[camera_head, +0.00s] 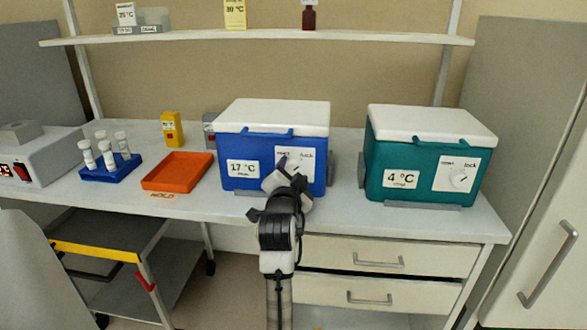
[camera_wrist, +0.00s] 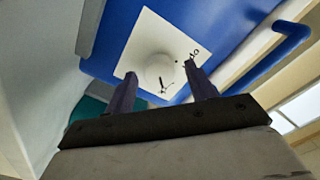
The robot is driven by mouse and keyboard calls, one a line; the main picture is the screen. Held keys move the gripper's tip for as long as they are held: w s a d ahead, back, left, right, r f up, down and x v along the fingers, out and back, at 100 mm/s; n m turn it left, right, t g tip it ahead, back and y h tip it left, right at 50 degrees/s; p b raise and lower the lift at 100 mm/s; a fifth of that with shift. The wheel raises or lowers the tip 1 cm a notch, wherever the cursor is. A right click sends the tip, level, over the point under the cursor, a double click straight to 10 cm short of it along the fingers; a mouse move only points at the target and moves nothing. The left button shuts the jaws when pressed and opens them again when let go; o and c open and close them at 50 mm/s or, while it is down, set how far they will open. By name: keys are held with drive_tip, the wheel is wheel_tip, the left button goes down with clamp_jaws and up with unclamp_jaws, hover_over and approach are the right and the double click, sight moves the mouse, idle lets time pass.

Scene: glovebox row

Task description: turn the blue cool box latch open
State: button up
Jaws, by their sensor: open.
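The blue cool box (camera_head: 240,150) with a white lid stands on the bench, with a "17 °C" label on its front. Its latch is a round white knob (camera_wrist: 160,70) on a white square plate (camera_wrist: 136,52). In the head view my arm hides most of the knob, and part of the plate (camera_head: 306,156) shows. My gripper (camera_wrist: 163,82) is open, its two dark fingers on either side of the knob in the wrist view. I cannot tell whether they touch it. My gripper is also in front of the box in the head view (camera_head: 288,170).
A teal cool box (camera_head: 415,155) marked "4 °C" with a similar knob stands to the right. An orange tray (camera_head: 165,184), a blue tube rack (camera_head: 110,172) and a yellow device (camera_head: 172,128) are to the left. A shelf (camera_head: 260,40) runs above. Drawers (camera_head: 385,255) are below the bench.

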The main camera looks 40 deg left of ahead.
drive_tip(key=shift+w+a, duration=0.3)
drive_tip(key=shift+w, duration=0.2)
drive_tip(key=c, duration=1)
drive_tip(key=shift+o, duration=0.2)
